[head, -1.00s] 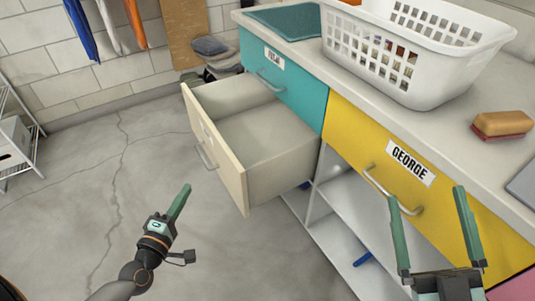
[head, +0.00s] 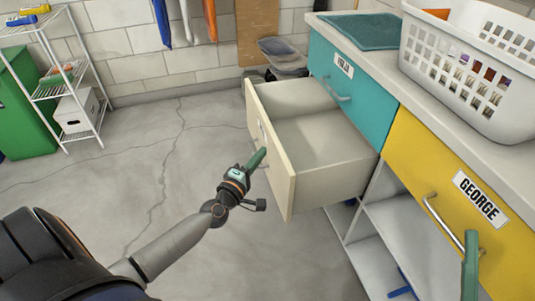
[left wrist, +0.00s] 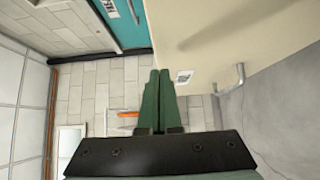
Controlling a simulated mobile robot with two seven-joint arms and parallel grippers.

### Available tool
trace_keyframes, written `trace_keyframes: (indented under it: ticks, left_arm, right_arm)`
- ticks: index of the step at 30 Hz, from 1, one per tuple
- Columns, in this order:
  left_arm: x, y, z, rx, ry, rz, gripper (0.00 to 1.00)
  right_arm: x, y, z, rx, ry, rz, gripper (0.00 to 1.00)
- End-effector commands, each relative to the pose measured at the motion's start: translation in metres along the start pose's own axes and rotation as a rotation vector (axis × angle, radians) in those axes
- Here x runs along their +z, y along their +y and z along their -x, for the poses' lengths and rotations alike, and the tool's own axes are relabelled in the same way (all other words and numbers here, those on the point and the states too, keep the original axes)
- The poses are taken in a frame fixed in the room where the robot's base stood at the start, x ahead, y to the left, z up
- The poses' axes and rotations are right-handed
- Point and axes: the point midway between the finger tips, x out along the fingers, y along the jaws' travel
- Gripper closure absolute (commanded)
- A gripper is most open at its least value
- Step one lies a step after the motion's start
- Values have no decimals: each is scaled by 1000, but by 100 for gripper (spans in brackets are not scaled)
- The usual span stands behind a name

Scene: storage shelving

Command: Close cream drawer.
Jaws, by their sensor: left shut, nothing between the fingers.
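The cream drawer (head: 325,150) is pulled well out of the cabinet and is empty inside. Its cream front (head: 275,165) faces left in the head view. My left gripper (head: 259,157) is shut and empty, with its fingertips at the outer face of that front, near the handle. Whether they touch it cannot be told. In the left wrist view the shut fingers (left wrist: 158,98) lie beside the cream front (left wrist: 225,30), with its metal handle (left wrist: 231,80) to their right. One finger of my right gripper (head: 470,265) shows at the lower right, before the yellow drawer.
The teal drawer (head: 335,85) and yellow drawer (head: 430,170) are shut. A white basket (head: 470,75) stands on the counter. Open shelves (head: 385,225) lie below. A white rack (head: 75,85) and green bin (head: 25,110) stand far left. The floor left of the drawer is clear.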

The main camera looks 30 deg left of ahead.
Motion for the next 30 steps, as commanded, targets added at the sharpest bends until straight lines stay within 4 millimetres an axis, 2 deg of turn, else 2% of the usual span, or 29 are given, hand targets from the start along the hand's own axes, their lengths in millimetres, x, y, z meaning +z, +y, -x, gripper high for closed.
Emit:
trace_keyframes:
  ticks: [6,22,26,30]
  left_arm:
    - [14,0,-15,0,1,0,100]
    - [20,2,-21,2,2,1,100]
    - [34,2,-34,3,2,2,100]
    - [58,3,-58,4,0,5,100]
  right_arm:
    - [15,-1,2,0,-55,-14,0]
    - [18,-1,3,3,-72,-20,0]
    - [23,-1,3,6,-98,-29,0]
    - [41,-3,8,7,-166,-44,0]
